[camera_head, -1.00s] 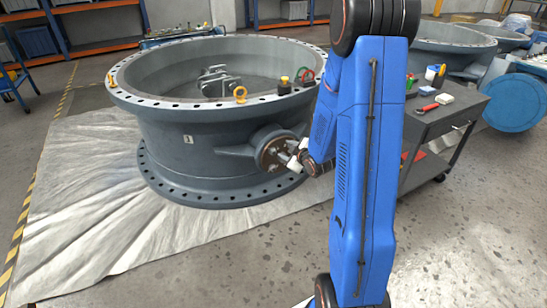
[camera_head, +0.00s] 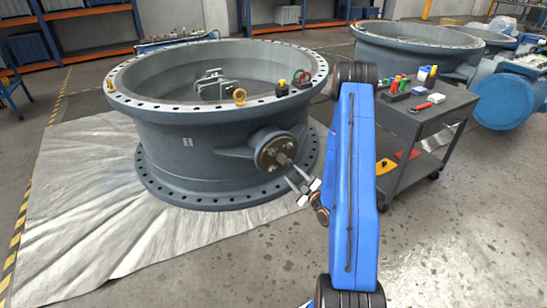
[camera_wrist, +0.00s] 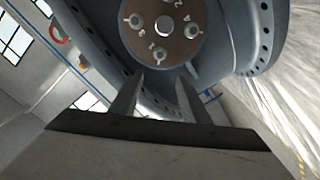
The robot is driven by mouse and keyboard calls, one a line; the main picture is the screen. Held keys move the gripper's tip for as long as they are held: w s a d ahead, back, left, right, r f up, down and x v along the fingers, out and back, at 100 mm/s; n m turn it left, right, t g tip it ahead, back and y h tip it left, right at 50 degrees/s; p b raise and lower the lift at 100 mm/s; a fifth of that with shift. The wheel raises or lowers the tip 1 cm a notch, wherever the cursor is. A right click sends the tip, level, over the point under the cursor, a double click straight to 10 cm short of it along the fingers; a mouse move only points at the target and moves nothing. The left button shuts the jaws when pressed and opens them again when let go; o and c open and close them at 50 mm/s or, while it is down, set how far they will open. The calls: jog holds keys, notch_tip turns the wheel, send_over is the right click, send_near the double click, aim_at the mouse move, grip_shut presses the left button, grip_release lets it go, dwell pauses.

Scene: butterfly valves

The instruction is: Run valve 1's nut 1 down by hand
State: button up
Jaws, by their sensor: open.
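Valve 1 (camera_head: 225,150) is a large grey ring-shaped body with bolted flanges, standing on a pale sheet. On its side a brown round cover (camera_head: 274,153) carries several nuts around a central shaft end. The cover also shows in the wrist view (camera_wrist: 172,42), with a lower nut (camera_wrist: 162,53), a left nut (camera_wrist: 136,21) and a right nut (camera_wrist: 190,32).
A grey tool cart (camera_head: 430,120) with bottles and a red-handled tool stands to the right. More valves (camera_head: 405,50) stand behind. The floor in front is clear.

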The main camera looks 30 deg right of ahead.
aim_at(272, 153)
jog(key=w, duration=1.7)
jog(key=shift+w+a, duration=0.15)
jog(key=shift+a, duration=0.15)
jog(key=c, duration=1.1)
